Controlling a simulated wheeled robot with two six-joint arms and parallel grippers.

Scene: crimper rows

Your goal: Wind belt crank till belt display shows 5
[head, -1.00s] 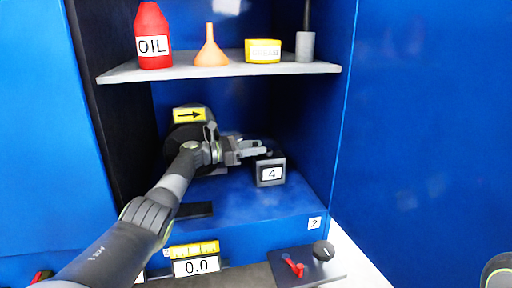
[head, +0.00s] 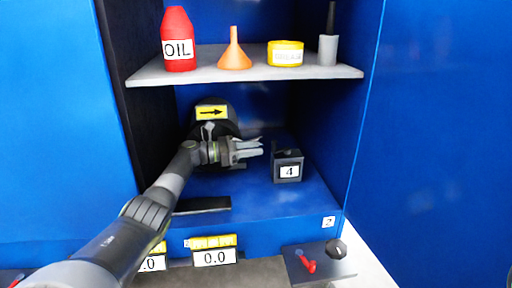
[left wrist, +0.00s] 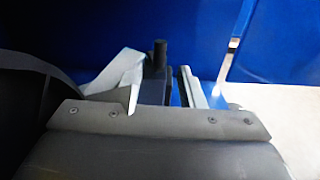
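My left gripper (head: 262,148) is inside the blue cabinet, fingers apart and pointing right; nothing shows held. A small dark box (head: 287,166) labelled 4 sits just right of its fingertips, apart from them. In the left wrist view a dark block with an upright post (left wrist: 160,56) shows between the fingers (left wrist: 163,88), seemingly beyond them. Behind my wrist is a dark round drum (head: 228,112) with a yellow arrow sign (head: 211,112) pointing right. A display (head: 214,257) reads 0.0; its yellow label is unreadable. Which part is the belt crank, I cannot tell. My right gripper is out of view.
A grey shelf (head: 240,78) above holds a red oil bottle (head: 178,25), an orange funnel (head: 235,57), a yellow tin (head: 285,47) and a grey bottle (head: 328,48). A lower panel (head: 330,268) carries a red handle (head: 307,262) and a dark knob (head: 336,249).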

